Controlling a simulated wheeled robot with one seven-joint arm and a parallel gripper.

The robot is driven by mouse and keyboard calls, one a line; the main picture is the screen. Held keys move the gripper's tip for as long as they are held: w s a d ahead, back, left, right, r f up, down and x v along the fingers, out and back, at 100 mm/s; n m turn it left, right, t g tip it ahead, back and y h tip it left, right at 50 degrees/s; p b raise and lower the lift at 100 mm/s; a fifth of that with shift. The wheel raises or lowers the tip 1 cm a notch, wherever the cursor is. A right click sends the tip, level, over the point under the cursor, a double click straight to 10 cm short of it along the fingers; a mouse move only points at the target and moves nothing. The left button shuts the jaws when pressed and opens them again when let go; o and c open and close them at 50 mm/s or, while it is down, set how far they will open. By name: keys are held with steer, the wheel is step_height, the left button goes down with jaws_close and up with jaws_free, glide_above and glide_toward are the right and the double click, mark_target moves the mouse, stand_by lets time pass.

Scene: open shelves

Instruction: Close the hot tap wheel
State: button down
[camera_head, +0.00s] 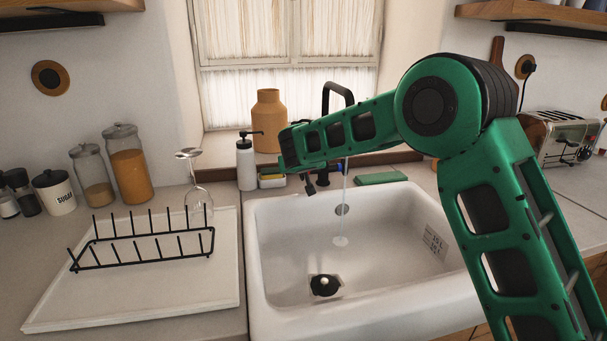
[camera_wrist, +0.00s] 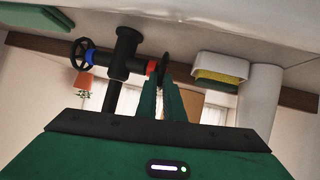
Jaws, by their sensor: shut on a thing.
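The black tap rises behind the white sink (camera_head: 265,225); its spout (camera_head: 338,90) shows above my green arm in the head view. A thin stream of water (camera_head: 344,185) falls into the basin. In the wrist view, which is upside down, the tap body (camera_wrist: 125,55) has a cold wheel (camera_wrist: 80,54) by a blue ring on the left. The hot tap wheel (camera_wrist: 165,66), by a red ring (camera_wrist: 152,67), is on the right. My gripper's green fingers (camera_wrist: 160,88) are shut on the hot wheel's rim. My arm hides most of the tap in the head view.
A soap bottle (camera_head: 246,165) and a sponge holder (camera_head: 271,181) stand close left of the tap. A green cloth (camera_head: 381,178) lies behind the sink. A toaster (camera_head: 562,138) is at right.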

steer(key=shift+w+a+r+n+g+h, duration=0.15)
steer(key=shift+w+r+g+h, duration=0.2)
steer(key=shift+g, duration=0.6)
steer(key=shift+w+a+r+n+g+h, duration=0.15)
steer(key=shift+w+g, duration=0.25)
steer(key=shift+g, duration=0.5)
steer(key=shift+w+a+r+g+h, duration=0.1)
steer(key=shift+w+r+g+h, duration=0.2)
steer(key=shift+g, duration=0.65)
steer(key=shift+w+r, duration=0.1)
steer(key=shift+w, duration=0.05)
steer(key=c, duration=1.9)
jaws_free()
steer(key=shift+g, duration=0.3)
steer(key=d+v, duration=0.1)
steer(key=v, duration=0.9)
steer(key=shift+a+r, duration=0.2)
steer(key=shift+a, duration=0.3)
